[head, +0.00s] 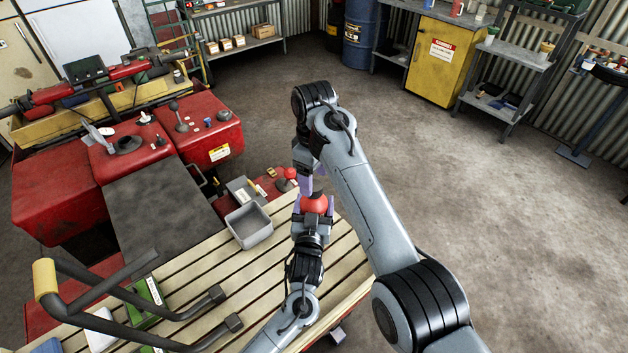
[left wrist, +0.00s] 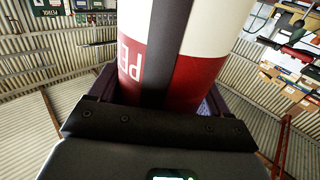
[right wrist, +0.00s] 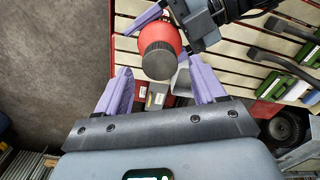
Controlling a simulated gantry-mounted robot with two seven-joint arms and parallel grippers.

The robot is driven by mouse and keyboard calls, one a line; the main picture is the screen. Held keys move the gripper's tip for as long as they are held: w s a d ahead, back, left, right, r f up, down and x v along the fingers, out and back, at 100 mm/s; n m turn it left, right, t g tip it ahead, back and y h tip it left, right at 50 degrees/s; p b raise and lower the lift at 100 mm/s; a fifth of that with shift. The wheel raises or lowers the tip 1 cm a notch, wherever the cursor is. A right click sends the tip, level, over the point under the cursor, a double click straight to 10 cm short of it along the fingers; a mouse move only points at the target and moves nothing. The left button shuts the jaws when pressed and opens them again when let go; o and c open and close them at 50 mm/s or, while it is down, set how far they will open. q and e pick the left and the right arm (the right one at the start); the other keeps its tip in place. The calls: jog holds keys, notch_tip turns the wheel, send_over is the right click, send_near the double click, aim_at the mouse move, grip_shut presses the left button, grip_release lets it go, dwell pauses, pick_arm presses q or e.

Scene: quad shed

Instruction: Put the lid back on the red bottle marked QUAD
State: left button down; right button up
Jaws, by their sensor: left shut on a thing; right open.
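The red bottle (head: 315,204) is held above the slatted rack by my left gripper (head: 313,214), shut around it. In the left wrist view the bottle (left wrist: 195,82) fills the jaws, with red and white bands, a dark stripe and partly hidden white lettering. In the right wrist view a dark ribbed round lid (right wrist: 158,61) sits at the end of the red bottle (right wrist: 160,36) facing that camera. I cannot tell whether it is fully seated. My right gripper (head: 304,184) is open and empty, its fingers (right wrist: 160,78) pointing toward the lid, apart from it.
A grey open tray (head: 249,226) stands left of the bottle on the slatted rack (head: 190,270). Dark bars with a yellow grip (head: 45,279) and a green box (head: 146,296) lie nearer left. The red quad body (head: 130,150) is beyond. Floor at right is clear.

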jog(key=shift+r, duration=1)
jog(key=shift+c, duration=0.3)
notch_tip(320, 180, up, 4)
jog(key=n, duration=0.4)
jog(key=shift+f+n, duration=0.2)
jog(key=shift+n, duration=0.1)
jog(key=shift+f, duration=0.1)
jog(key=shift+f, duration=3.95)
